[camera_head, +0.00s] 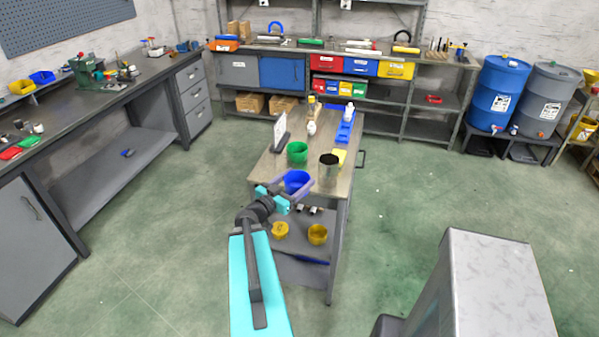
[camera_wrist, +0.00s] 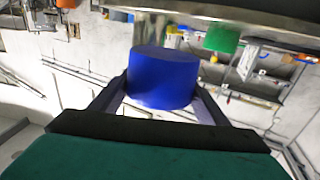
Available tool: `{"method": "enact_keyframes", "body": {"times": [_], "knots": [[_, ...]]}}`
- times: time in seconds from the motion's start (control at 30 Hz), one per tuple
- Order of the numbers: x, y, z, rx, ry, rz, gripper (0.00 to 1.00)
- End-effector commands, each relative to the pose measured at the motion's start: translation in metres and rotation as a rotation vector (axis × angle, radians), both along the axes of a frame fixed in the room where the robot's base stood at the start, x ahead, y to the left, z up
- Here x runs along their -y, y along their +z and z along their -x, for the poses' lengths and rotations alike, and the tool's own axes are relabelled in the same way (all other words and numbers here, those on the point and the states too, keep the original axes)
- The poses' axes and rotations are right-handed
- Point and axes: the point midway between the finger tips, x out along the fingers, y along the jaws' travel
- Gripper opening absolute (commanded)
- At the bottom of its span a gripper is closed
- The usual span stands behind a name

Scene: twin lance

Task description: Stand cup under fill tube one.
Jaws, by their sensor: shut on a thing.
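A blue cup (camera_head: 297,181) is held between the fingers of my gripper (camera_head: 290,192), at the near end of the wooden-topped table (camera_head: 311,143). In the head view its open top faces up. In the wrist view the cup (camera_wrist: 163,80) sits between the two fingers of my gripper (camera_wrist: 160,105), and the picture is turned over, with the table edge (camera_wrist: 250,18) along the top. Whether the cup touches the table is not clear. I cannot pick out fill tube one for certain.
A green cup (camera_head: 297,152) and a dark-topped metal can (camera_head: 328,168) stand close beyond the blue cup. A white sign (camera_head: 280,131) and a blue stand (camera_head: 346,124) are farther back. Yellow cups (camera_head: 317,234) sit on the lower shelf. Green floor is open on both sides.

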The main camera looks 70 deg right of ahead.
Motion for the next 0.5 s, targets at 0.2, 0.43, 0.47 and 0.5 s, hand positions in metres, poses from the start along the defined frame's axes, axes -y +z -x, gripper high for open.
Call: {"method": "enact_keyframes", "body": {"times": [0.2,0.43,0.47,0.5], "knots": [[0.004,-0.0044,-0.001,0.002,-0.003,0.001,0.47],[0.0079,-0.0052,-0.0022,0.002,-0.006,0.0,0.47],[0.0084,-0.0053,-0.0023,0.001,-0.006,-0.001,0.47],[0.009,-0.0053,-0.0027,0.0,-0.006,-0.001,0.47]]}}
